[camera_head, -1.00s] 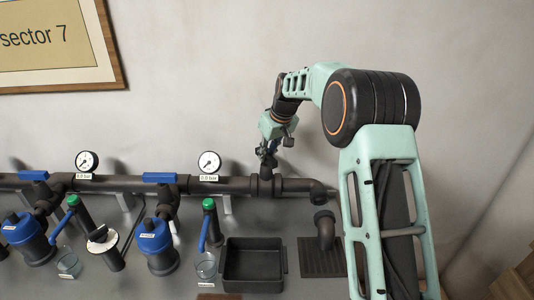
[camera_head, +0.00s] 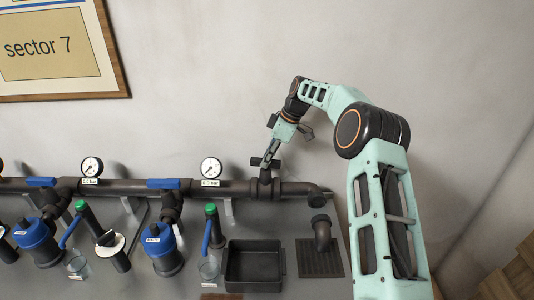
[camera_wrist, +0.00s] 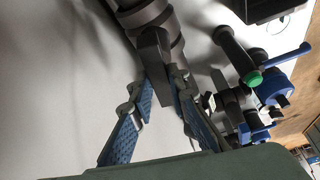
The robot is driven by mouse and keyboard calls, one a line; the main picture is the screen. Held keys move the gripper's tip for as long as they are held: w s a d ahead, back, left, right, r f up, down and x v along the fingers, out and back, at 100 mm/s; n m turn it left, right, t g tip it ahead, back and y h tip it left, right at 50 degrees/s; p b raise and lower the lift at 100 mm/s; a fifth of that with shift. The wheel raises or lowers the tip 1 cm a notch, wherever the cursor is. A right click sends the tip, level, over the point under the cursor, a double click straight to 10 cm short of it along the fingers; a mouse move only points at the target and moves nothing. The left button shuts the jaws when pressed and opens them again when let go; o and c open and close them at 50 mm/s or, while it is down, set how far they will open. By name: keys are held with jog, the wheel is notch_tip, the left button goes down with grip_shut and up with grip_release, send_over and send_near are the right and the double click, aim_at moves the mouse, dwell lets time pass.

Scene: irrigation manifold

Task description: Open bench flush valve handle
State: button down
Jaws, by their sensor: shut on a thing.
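The flush valve handle (camera_head: 260,162) is a dark grey lever on a short stem above the right part of the main pipe (camera_head: 232,187). In the head view it extends roughly sideways, partly covered by my gripper. In the wrist view the handle (camera_wrist: 153,62) is a dark block sticking out from the pipe between my fingers. My gripper (camera_head: 273,150) comes down from the upper right. In the wrist view my gripper (camera_wrist: 160,84) has its two blue-padded fingers on either side of the handle, shut on it.
Blue-topped filters (camera_head: 162,248) and green-capped levers (camera_head: 211,210) stand to the left. A pressure gauge (camera_head: 211,168) sits on the pipe. A black tray (camera_head: 253,280) and a drain grate (camera_head: 320,264) lie below.

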jog(key=shift+w+n+g+p, duration=0.1)
jog(key=shift+n+g+p, duration=0.3)
jog(key=shift+n+p, duration=0.6)
jog(key=c, duration=1.8)
grip_release()
jog(key=shift+c, duration=0.2)
jog(key=shift+r, duration=0.1)
jog(key=v, duration=1.1)
jog(key=shift+d+r, duration=0.15)
jog(key=shift+r, duration=0.25)
